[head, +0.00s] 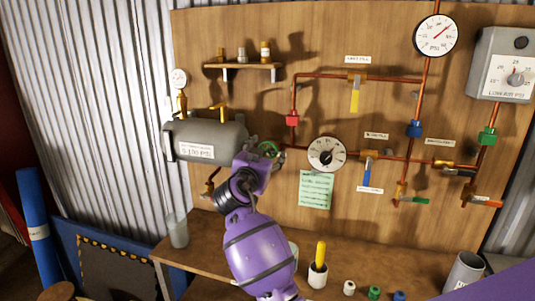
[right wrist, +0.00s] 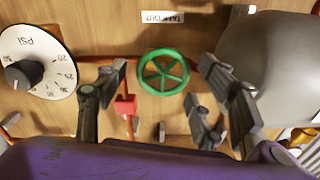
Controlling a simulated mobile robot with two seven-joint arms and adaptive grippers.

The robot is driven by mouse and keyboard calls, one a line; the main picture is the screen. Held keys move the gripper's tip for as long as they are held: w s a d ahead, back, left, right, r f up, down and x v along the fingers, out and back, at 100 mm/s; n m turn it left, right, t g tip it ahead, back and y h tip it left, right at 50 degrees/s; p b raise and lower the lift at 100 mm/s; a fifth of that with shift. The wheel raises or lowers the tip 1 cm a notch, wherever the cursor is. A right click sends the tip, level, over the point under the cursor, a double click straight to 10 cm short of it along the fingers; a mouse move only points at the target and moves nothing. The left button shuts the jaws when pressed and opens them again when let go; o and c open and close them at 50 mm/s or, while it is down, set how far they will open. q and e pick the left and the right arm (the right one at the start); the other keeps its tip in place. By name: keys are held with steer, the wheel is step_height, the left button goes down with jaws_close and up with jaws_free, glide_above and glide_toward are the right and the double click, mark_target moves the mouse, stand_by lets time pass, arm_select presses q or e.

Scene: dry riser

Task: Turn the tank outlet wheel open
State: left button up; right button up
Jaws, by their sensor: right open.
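The tank outlet wheel is a green spoked handwheel (right wrist: 164,73), seen in the right wrist view under a label plate (right wrist: 162,17) that seems to read "TANK OUT". In the head view the wheel (head: 268,149) shows partly, just right of the grey tank (head: 212,141). My right gripper (right wrist: 165,85) is open, with its fingers on either side of the wheel and apart from it. In the head view the right gripper (head: 262,150) hides part of the wheel and pipe. My left gripper is not in view.
A pressure dial (head: 326,154) sits right of the wheel. Copper pipes with red (head: 292,118), blue (head: 414,128) and green (head: 487,136) fittings run across the wooden board. A small shelf (head: 243,66) is above the tank. A bench (head: 355,273) holds several small items below.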

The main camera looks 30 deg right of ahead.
steer(key=shift+w+d, duration=0.1)
steer(key=c, duration=1.1)
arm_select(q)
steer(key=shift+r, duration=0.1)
